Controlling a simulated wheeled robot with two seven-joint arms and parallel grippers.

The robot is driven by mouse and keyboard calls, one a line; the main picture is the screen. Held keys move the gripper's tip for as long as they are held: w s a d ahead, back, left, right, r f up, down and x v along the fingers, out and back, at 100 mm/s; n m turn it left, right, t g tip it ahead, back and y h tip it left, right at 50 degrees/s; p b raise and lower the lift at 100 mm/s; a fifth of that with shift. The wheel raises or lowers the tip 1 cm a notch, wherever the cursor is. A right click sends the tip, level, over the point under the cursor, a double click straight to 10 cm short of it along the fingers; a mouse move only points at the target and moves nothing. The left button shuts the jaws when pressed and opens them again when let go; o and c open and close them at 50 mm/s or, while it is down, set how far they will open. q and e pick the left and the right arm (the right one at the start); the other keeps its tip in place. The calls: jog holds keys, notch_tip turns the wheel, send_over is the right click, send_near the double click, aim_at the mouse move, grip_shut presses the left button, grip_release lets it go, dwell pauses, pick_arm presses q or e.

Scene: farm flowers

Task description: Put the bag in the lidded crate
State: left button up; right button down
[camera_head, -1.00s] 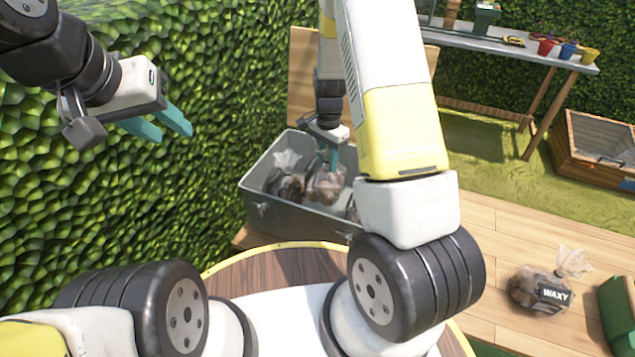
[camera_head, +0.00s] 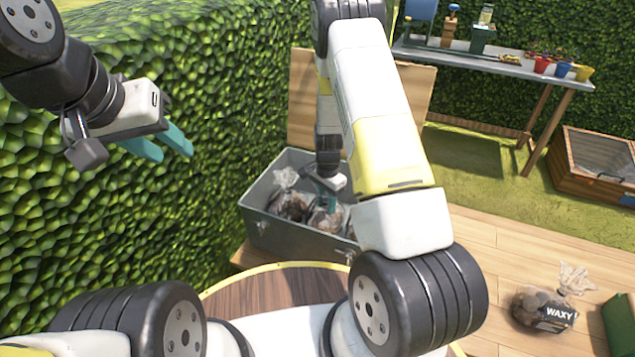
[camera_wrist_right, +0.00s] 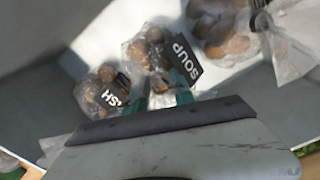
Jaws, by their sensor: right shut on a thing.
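The grey metal crate (camera_head: 280,235) stands open by the hedge with clear bags of potatoes inside. My right gripper (camera_head: 326,188) reaches down into it, shut on a bag (camera_head: 326,218) between other bags. In the right wrist view, its teal fingers (camera_wrist_right: 182,86) are at the bag labelled SOUP (camera_wrist_right: 150,52). A bag whose label ends in SH (camera_wrist_right: 95,95) and another bag (camera_wrist_right: 222,30) lie beside it. Whether the held bag rests on the crate floor is unclear. My left gripper (camera_head: 173,148) is open and empty, high at the left before the hedge.
A bag labelled WAXY (camera_head: 545,310) lies on the wooden decking (camera_head: 495,265) at the right, beside a green object (camera_head: 618,322). A wooden panel (camera_head: 302,100) stands behind the crate. A workbench (camera_head: 500,58) with pots and a wooden cold frame (camera_head: 595,160) are further back.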

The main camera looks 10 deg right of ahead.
jog(key=c, duration=1.1)
grip_release()
jog(key=shift+f, duration=0.1)
jog(key=shift+o, duration=0.2)
notch_tip(320, 180, up, 12)
jog(key=shift+r, duration=0.1)
jog(key=s+a+r+n+t+y, duration=0.15)
jog(key=s+r, duration=0.25)
jog(key=r, duration=0.5)
jog(key=s+r+n+t+y, duration=0.1)
jog(key=s+r+n, duration=0.25)
jog(key=r, duration=0.65)
jog(key=s+r+n+t, duration=0.2)
jog(key=s+r, duration=0.3)
jog(key=s, duration=0.3)
jog(key=s+r+n+t, duration=0.1)
jog(key=s+r+n, duration=0.3)
jog(key=s, duration=0.4)
jog(key=shift+s+a+r+n+t, duration=0.35)
jog(key=shift+s+r+n, duration=0.05)
jog(key=shift+r, duration=0.3)
